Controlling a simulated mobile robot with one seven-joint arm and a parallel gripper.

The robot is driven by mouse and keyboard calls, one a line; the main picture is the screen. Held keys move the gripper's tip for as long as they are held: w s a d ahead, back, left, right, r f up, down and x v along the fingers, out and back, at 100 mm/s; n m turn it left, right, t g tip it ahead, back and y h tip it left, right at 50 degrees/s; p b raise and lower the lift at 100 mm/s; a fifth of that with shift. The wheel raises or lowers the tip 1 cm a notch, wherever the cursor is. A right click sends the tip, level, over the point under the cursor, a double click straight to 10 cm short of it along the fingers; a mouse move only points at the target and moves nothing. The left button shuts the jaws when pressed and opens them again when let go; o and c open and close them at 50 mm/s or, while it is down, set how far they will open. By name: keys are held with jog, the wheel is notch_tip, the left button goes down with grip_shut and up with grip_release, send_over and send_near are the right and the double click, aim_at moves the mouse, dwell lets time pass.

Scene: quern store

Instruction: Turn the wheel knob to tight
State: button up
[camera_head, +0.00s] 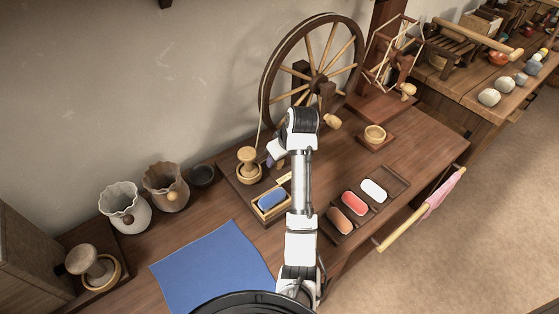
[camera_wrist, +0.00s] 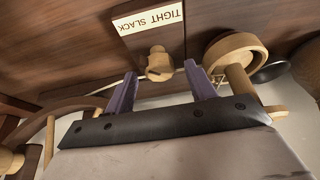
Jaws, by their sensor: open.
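The wheel knob (camera_wrist: 159,64), a pale turned-wood knob on a dark wooden block, shows in the wrist view between my fingertips. Beside it is a cream label (camera_wrist: 148,22) reading TIGHT and SLACK. I cannot tell which word the knob is set to. My gripper (camera_wrist: 161,70) is open, with its two purple fingers on either side of the knob; I cannot tell whether they touch it. In the head view the spinning wheel (camera_head: 317,84) stands at the back of the table, and my arm hides the knob.
A wooden spool (camera_head: 248,163) stands just left of my gripper. A tray (camera_head: 333,239) with coloured pads and a small wooden bowl (camera_head: 375,134) are to the right. A blue cloth (camera_head: 212,267) and two fluted pots (camera_head: 125,206) are at the left.

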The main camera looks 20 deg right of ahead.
jog(key=shift+w+a+f, duration=0.1)
jog(key=shift+w+f, duration=0.15)
jog(key=shift+f, duration=0.45)
jog(key=shift+c, duration=0.4)
jog(key=c, duration=0.9)
jog(key=shift+r, duration=0.1)
jog(key=shift+p, duration=0.4)
jog(key=m+p, duration=0.1)
jog(key=m+h+p, duration=0.1)
jog(key=shift+a+r+m+p, duration=0.15)
jog(key=shift+m+p, duration=0.15)
jog(key=shift+m+h+p, duration=0.6)
jog(key=shift+m+p, duration=0.7)
jog(key=shift+m, duration=0.2)
jog(key=shift+f, duration=0.2)
